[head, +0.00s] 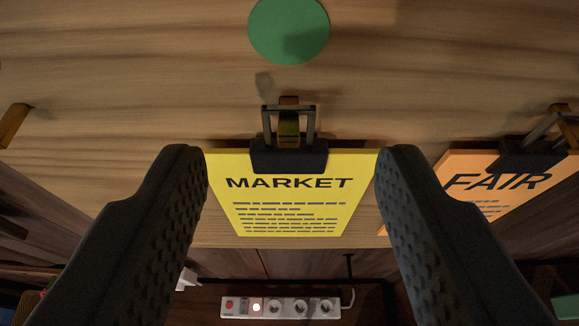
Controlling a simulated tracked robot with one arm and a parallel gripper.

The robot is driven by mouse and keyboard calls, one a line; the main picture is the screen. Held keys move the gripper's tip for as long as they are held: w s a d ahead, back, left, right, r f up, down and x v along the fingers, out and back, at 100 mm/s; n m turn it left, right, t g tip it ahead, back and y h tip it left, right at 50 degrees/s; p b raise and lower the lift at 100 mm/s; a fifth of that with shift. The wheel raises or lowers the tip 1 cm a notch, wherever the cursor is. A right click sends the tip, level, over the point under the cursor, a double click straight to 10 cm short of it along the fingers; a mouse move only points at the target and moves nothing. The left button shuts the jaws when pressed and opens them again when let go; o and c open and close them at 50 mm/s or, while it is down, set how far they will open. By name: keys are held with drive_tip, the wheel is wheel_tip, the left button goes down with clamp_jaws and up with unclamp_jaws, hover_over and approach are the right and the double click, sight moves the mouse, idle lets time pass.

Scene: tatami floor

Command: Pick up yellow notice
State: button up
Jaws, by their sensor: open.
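The yellow notice (291,190) reads "MARKET" with lines of small text below. It hangs from a black binder clip (288,156) on a brass hook (288,125) fixed to a wooden board. My gripper (291,165) is open. Its two dark, studded fingers stand to the left and right of the notice in the picture, and the tips overlap or come close to its upper side edges. I cannot tell whether they touch it.
An orange notice (490,205) reading "FAIR" hangs close by on the right, partly behind my right finger. A green disc (288,30) is on the wooden board (120,90) above. Another brass hook (14,124) at left is bare. A white power strip (281,307) lies below.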

sight(289, 130)
drive_tip(key=shift+f+p+x, duration=0.2)
drive_tip(key=shift+p+x, duration=0.25)
drive_tip(key=shift+x, duration=0.9)
drive_tip(key=shift+f+p+x, duration=0.2)
drive_tip(key=shift+p+x, duration=0.25)
drive_tip(key=shift+x, duration=0.9)
drive_tip(key=shift+s, duration=0.15)
clamp_jaws()
